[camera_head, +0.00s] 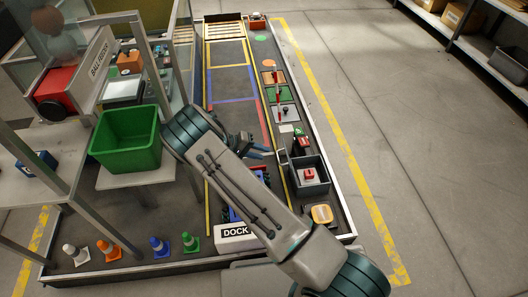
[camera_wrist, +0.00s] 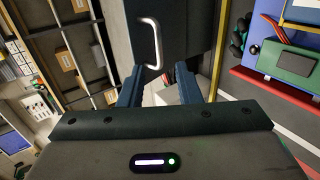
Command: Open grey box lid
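The grey box (camera_head: 322,186) stands at the right edge of the bench. Its top is uncovered, and a small red object on a pale base (camera_head: 309,175) shows inside. A narrow upright grey piece at its left side (camera_head: 284,158) looks like the lid seen edge-on. In the wrist view a dark grey panel, apparently the lid (camera_wrist: 187,35), fills the top middle and carries a silver bar handle (camera_wrist: 157,42). My gripper (camera_head: 270,153) is left of the box. Its two blue fingers (camera_wrist: 159,84) are apart, with nothing seen held between them; the handle is beyond them.
A green bin (camera_head: 127,140) stands on a shelf at left. Open floor lies to the right.

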